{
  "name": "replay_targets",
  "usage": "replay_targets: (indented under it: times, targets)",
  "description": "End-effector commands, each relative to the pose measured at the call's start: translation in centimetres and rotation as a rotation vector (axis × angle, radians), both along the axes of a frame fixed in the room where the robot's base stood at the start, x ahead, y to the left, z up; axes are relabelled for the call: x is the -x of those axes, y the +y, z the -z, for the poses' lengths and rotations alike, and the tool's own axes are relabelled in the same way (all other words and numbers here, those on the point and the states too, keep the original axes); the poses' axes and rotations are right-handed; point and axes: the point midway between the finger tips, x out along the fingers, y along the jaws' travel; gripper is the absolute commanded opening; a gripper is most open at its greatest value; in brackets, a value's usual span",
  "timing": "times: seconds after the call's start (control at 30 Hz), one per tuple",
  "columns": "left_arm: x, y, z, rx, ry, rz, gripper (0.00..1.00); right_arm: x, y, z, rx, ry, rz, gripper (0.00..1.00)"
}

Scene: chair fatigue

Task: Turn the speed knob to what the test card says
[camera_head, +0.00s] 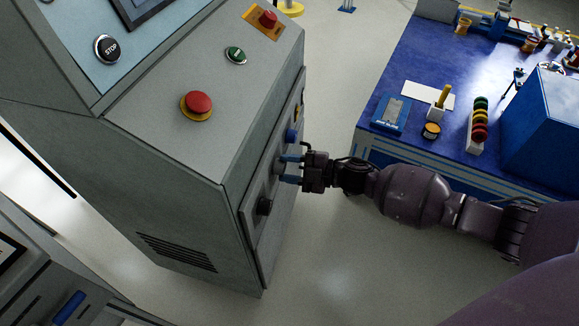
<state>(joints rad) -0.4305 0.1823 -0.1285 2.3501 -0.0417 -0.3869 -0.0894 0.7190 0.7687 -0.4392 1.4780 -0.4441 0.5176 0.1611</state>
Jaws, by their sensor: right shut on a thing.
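A grey control cabinet stands at the left, with a row of knobs on its right side panel (252,228). My right gripper (288,169) reaches in from the right and is shut on one knob (279,166) of that row. Its blue fingertips are on either side of the knob and hide part of it. The knob's pointer and label are not readable, so I cannot confirm by sight that it is the speed knob. No card with readable text shows; a white sheet (420,93) lies on the blue table. My left gripper is not in view.
A blue knob (291,135) and a black knob (265,206) flank the held one. The cabinet top has a red mushroom button (198,103), a green button (236,55) and a STOP button (107,48). A blue table (390,63) stands right; floor between is clear.

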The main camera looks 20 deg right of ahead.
Motion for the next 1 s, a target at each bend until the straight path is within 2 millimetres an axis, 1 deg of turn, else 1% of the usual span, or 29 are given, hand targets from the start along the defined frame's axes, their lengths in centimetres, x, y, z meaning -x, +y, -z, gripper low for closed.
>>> replay_targets:
  times: [0.43, 0.47, 0.6, 0.63, 0.87, 1.0]
  targets:
    - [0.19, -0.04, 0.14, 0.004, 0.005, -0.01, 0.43, 0.02, -0.08, 0.12, 0.011, -0.009, 0.002, 0.18]
    - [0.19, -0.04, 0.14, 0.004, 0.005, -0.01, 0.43, 0.02, -0.08, 0.12, 0.011, -0.009, 0.002, 0.43]
    - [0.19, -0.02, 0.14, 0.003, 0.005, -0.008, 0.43, 0.02, -0.07, 0.09, 0.01, -0.009, 0.001, 0.64]
    - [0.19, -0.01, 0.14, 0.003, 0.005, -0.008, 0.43, 0.02, -0.07, 0.09, 0.01, -0.009, 0.001, 0.67]
    - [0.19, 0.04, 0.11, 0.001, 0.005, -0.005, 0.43, 0.02, -0.05, 0.04, 0.008, -0.009, 0.001, 0.67]
    - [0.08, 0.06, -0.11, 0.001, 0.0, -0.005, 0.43, 0.36, -0.56, -0.04, 0.01, -0.009, 0.001, 0.67]
